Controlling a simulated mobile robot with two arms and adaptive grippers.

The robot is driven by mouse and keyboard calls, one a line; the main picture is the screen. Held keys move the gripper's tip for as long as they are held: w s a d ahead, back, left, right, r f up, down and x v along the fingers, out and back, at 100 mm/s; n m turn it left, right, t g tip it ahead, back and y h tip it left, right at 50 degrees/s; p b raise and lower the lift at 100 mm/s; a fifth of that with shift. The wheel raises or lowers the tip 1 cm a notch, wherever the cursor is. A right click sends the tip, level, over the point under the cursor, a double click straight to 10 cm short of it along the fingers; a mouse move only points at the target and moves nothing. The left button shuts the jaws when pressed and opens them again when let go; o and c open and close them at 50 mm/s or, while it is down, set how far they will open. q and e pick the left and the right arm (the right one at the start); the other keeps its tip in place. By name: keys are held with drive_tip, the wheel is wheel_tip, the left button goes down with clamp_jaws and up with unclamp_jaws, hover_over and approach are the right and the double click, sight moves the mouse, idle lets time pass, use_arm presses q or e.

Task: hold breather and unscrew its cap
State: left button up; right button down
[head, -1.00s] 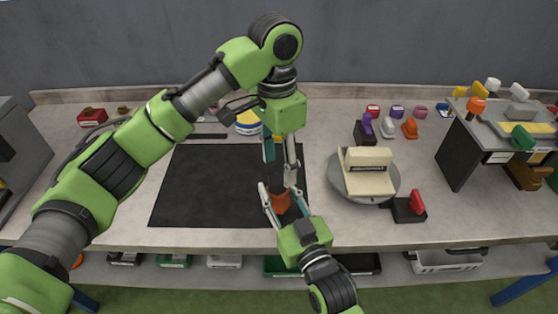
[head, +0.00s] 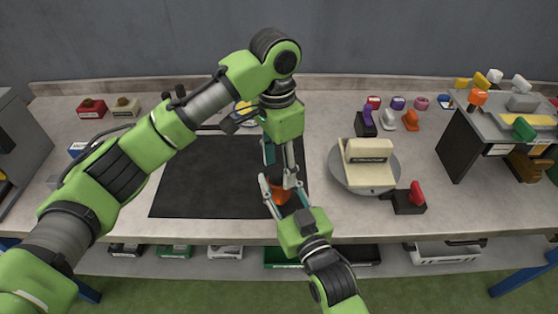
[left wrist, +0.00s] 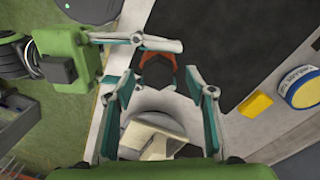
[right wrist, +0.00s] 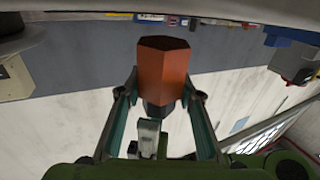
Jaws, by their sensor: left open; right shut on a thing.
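The breather (right wrist: 162,72) is an orange-red six-sided piece with a dark part at its near end in the right wrist view. My right gripper (right wrist: 161,88) is shut on it, one finger on each side. In the head view the breather (head: 282,192) is held over the right part of the black mat, partly hidden by fingers. My left gripper (left wrist: 161,76) is open directly above it. In the left wrist view the breather's orange rim (left wrist: 146,68) and dark middle show between the left fingertips; I cannot tell whether they touch it, or make out the cap's edge.
The black mat (head: 200,185) lies beneath. A grey turntable (head: 390,165) with a cream block (head: 368,160) stands close to the right. A black holder with a red piece (head: 409,199) sits near the front edge. A shelf unit (head: 460,150) stands far right.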

use_arm(q)
drive_tip(key=c, duration=1.4)
use_arm(e)
drive_tip(key=shift+r, duration=0.1)
use_arm(q)
drive_tip(key=n, duration=0.4)
drive_tip(key=shift+w+a, duration=0.1)
drive_tip(key=shift+a, duration=0.05)
drive_tip(key=shift+a+n, duration=0.1)
drive_tip(key=shift+n, duration=0.9)
drive_tip(key=n, duration=0.2)
drive_tip(key=shift+a+n, duration=0.1)
drive_tip(key=shift+n, duration=0.2)
drive_tip(key=n, duration=0.3)
drive_tip(key=shift+a+t, duration=0.1)
drive_tip(key=shift+t, duration=0.2)
drive_tip(key=shift+n, duration=0.3)
use_arm(e)
drive_tip(key=shift+d, duration=0.1)
